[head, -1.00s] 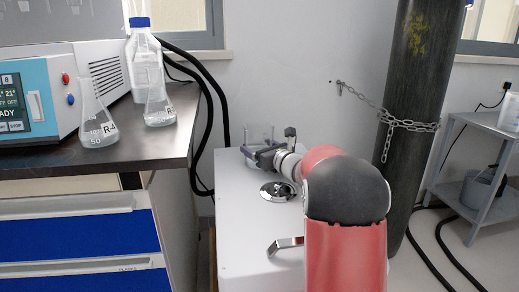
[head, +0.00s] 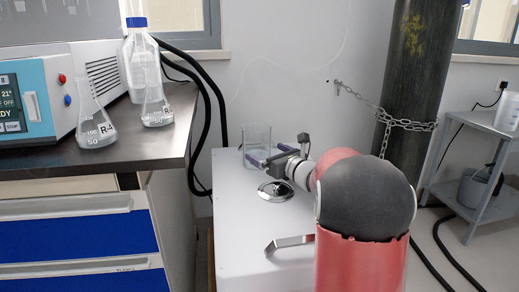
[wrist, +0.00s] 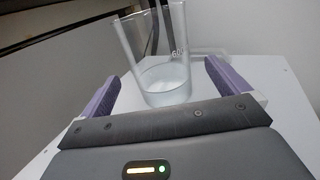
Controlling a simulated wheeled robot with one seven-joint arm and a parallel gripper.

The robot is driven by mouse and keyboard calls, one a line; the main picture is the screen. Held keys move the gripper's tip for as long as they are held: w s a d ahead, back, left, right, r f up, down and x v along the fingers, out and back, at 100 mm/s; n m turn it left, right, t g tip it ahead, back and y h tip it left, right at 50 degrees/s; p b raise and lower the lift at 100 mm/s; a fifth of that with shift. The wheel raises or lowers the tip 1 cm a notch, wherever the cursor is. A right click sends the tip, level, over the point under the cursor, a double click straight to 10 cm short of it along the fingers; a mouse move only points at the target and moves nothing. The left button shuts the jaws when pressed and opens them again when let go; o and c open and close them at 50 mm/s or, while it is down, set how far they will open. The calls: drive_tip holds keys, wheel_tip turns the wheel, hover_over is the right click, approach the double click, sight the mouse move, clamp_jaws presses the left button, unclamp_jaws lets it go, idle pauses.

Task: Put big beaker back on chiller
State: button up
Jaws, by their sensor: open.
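The big beaker (head: 257,136), clear glass with some clear liquid in it, stands upright on the white top of the chiller (head: 240,225), near its back left. It also shows in the wrist view (wrist: 158,45), ahead of and partly between the purple fingers. My gripper (head: 267,154) is open at the right front of the beaker, low over the chiller top. In the wrist view, my gripper (wrist: 161,72) has visible gaps between both fingers and the glass. The fingers partly hide the beaker's lower part in the head view.
A round metal lid (head: 276,191) and a metal handle (head: 289,243) are on the chiller top in front of my gripper. A dark bench (head: 60,162) with flasks stands left. A chained gas cylinder (head: 408,100) stands behind right, with a grey shelf (head: 465,165) beyond.

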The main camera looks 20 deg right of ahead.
drive_tip(key=v, duration=0.6)
drive_tip(key=shift+s, duration=0.15)
